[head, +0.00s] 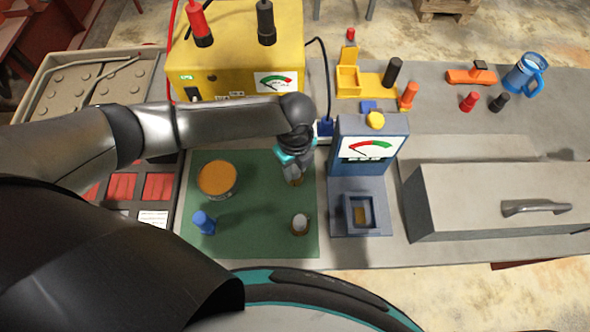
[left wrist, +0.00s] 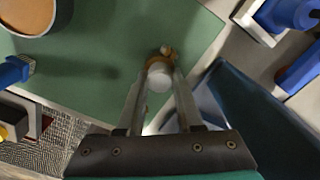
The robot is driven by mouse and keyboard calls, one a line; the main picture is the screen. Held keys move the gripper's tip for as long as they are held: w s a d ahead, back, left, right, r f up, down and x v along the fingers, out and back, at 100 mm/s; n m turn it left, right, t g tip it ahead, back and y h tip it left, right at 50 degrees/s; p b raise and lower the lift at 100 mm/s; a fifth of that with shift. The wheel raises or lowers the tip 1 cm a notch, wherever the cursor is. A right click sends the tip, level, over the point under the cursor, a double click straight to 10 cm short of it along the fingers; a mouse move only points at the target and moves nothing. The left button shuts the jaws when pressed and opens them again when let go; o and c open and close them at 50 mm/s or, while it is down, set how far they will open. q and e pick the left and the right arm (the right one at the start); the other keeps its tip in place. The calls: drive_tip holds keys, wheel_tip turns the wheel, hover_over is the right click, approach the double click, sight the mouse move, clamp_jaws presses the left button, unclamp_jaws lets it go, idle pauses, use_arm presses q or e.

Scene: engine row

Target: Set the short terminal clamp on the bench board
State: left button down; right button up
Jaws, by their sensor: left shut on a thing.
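My left gripper (head: 294,172) is shut on a small brownish piece, the terminal clamp, above the right part of the green bench board (head: 262,240). In the left wrist view the clamp (left wrist: 167,51) shows between the fingertips, with a round white thing against it. In the head view a short white-topped piece with a brownish side (head: 300,224) stands on the board, nearer me than the gripper. I cannot tell whether the white thing between the fingers is this piece or part of the clamp. My right gripper is not in view.
An orange-topped can (head: 217,179) and a blue piece (head: 203,222) stand on the board's left. A blue-grey meter (head: 369,150) with a square socket stands close to the right. A yellow box (head: 240,50) stands behind. A grey lidded case (head: 490,200) lies farther right.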

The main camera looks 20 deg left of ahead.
sight(295, 169)
use_arm(q)
drive_tip(key=shift+f, duration=0.75)
drive_tip(key=shift+f, duration=0.2)
drive_tip(key=c, duration=0.6)
unclamp_jaws()
drive_tip(key=shift+o, duration=0.2)
wheel_tip(295, 169, up, 12)
drive_tip(key=p, duration=0.1)
drive_tip(key=shift+r+p, duration=0.2)
drive_tip(key=shift+p, duration=0.1)
